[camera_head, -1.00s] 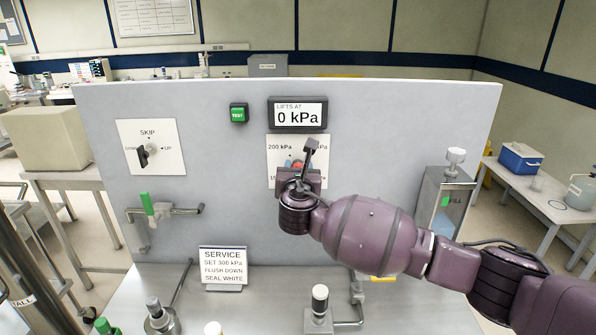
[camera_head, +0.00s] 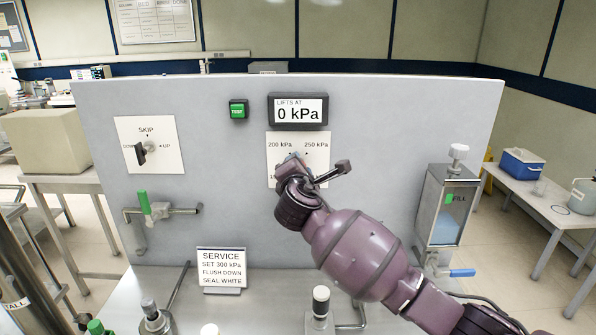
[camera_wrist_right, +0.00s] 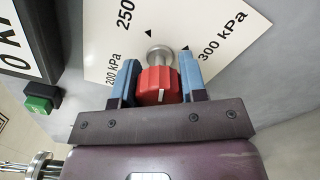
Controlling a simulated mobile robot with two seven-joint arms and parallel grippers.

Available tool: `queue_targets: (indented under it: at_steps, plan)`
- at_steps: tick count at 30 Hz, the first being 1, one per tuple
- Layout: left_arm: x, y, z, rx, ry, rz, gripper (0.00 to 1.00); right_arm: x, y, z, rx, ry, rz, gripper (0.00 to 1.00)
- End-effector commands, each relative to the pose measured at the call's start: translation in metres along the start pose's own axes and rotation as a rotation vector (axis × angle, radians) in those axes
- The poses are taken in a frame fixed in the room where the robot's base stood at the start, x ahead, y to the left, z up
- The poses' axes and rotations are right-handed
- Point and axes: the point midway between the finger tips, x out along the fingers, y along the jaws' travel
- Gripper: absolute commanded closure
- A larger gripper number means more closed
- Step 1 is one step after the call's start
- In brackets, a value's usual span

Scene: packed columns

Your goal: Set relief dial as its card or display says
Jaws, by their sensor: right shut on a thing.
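The relief dial (camera_wrist_right: 157,84) is a red knob with a white line on a metal stem. In the right wrist view it sits between the blue fingers of my right gripper (camera_wrist_right: 158,83), which is shut on it. Its white plate (camera_head: 322,145) reads 200, 250 and 300 kPa around the knob; I cannot tell which mark the knob points to. My right gripper also shows in the head view (camera_head: 294,165), covering the knob and lower plate. The display (camera_head: 298,111) reads "LIFTS AT 0 kPa". The service card (camera_head: 222,268) reads "SET 300 kPa, FLUSH DOWN, SEAL WHITE". My left gripper is out of view.
On the panel (camera_head: 400,130) are a green TEST button (camera_head: 238,111), a SKIP/UP selector (camera_head: 140,152) and a green-handled valve (camera_head: 145,203). A FILL tank (camera_head: 447,210) stands right of my arm, with a blue-handled valve (camera_head: 462,273) below. White-topped and green-topped fittings stand along the front.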

Motion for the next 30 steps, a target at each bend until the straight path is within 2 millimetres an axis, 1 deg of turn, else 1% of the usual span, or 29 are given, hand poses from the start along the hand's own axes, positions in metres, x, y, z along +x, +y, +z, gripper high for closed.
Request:
queue_targets:
  at_steps: [14,24,30]
  plan:
    - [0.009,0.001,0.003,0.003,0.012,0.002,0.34,0.000,-0.002,-0.002,0.455,0.001,-0.003,0.85]
    - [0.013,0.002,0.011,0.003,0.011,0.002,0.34,0.000,-0.001,-0.002,0.773,0.002,-0.003,0.85]
    - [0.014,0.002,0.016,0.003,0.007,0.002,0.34,0.000,-0.001,-0.002,0.934,0.002,-0.004,0.85]
